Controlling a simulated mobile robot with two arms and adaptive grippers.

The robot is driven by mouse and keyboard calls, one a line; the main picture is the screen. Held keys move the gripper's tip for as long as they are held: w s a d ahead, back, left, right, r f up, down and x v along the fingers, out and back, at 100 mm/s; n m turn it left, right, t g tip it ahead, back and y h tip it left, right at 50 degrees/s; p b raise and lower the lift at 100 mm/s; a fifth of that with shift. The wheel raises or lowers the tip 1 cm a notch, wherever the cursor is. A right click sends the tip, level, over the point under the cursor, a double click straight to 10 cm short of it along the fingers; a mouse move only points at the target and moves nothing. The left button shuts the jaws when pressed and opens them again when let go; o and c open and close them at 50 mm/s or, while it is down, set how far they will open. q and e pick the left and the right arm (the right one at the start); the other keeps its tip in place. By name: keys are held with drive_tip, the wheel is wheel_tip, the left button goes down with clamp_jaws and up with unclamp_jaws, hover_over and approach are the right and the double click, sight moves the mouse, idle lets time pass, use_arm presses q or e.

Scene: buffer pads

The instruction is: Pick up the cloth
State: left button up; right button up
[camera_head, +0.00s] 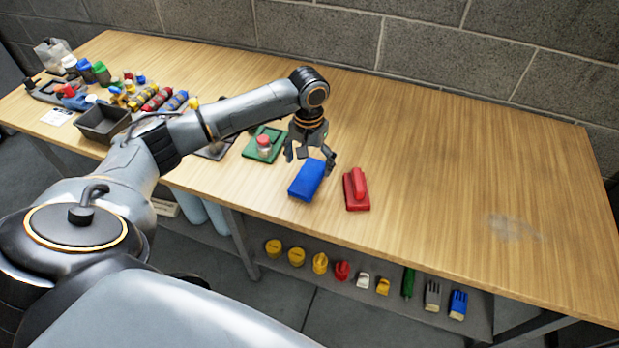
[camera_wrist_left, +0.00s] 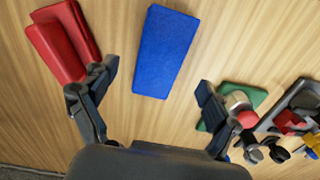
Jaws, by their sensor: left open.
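A blue rectangular piece (camera_head: 307,181), the likeliest cloth in view, lies flat on the wooden table near its front edge. In the left wrist view the blue piece (camera_wrist_left: 165,52) shows whole, ahead of the fingers and between their lines. My left gripper (camera_head: 310,160) is open and empty, pointing down just above and behind the blue piece in the head view. A gap shows between the fingers and the piece in the wrist view; its exact height is hard to tell. My right gripper is not in view.
A red block with a raised grip (camera_head: 356,189) lies close to the right of the blue piece. A green tray with a small jar (camera_head: 264,146) is to the left. A dark bin (camera_head: 103,123) and several tools crowd the far left. The table's right half (camera_head: 470,170) is clear except for a grey smudge.

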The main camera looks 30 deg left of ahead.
sight(309, 176)
use_arm(q)
wheel_tip(309, 176, down, 4)
drive_tip(key=shift+r, duration=0.1)
drive_tip(key=shift+f, duration=0.55)
drive_tip(key=shift+c, duration=1.2)
drive_tip(key=c, duration=1)
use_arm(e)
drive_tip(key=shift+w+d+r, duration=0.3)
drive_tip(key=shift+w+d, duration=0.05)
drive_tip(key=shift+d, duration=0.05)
